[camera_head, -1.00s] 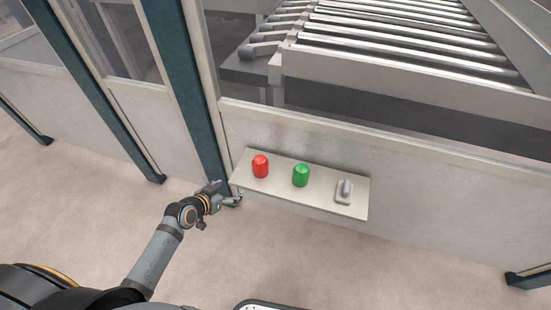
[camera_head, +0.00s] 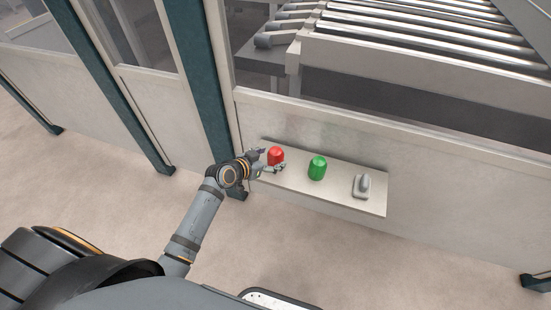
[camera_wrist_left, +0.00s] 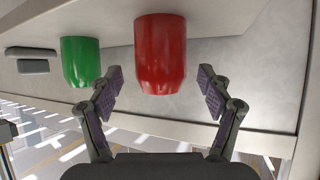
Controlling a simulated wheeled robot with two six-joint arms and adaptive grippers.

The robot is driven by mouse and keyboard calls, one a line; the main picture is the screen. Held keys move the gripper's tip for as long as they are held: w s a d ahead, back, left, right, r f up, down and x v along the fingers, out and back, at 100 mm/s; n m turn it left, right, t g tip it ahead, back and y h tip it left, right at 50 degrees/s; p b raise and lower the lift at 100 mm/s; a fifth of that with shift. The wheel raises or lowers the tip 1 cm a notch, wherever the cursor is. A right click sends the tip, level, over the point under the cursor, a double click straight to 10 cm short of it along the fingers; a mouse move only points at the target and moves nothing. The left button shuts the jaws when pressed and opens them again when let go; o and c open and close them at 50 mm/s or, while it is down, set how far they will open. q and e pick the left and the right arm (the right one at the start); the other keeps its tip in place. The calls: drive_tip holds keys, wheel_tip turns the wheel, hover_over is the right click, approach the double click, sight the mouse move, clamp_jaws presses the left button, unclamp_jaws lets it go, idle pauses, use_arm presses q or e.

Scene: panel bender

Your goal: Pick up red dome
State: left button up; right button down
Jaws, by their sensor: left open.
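The red dome (camera_head: 276,155) stands upright on the narrow shelf (camera_head: 340,187) fixed to the machine's panel, near the shelf's left end. In the left wrist view the red dome (camera_wrist_left: 160,55) is ahead of the fingers, roughly centred and a little beyond the tips. My left gripper (camera_head: 268,160) is open, with its fingers pointing at the dome from the left. The wrist view shows the left gripper's fingertips (camera_wrist_left: 160,82) spread wide, with nothing held. My right gripper is not seen in any view.
A green dome (camera_head: 317,168) stands on the shelf to the right of the red one. A grey switch (camera_head: 363,184) is further right. The panel wall rises behind the shelf, and a dark green post (camera_head: 218,100) stands left of it. The floor in front is clear.

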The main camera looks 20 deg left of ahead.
sight(270, 158)
use_arm(q)
drive_tip(key=x, duration=0.3)
drive_tip(key=shift+a, duration=0.1)
drive_tip(key=shift+w+f, duration=0.1)
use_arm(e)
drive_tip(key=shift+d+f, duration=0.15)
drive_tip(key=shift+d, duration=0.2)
use_arm(q)
drive_tip(key=c, duration=1.3)
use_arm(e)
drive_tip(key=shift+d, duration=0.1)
use_arm(q)
drive_tip(key=shift+o, duration=0.2)
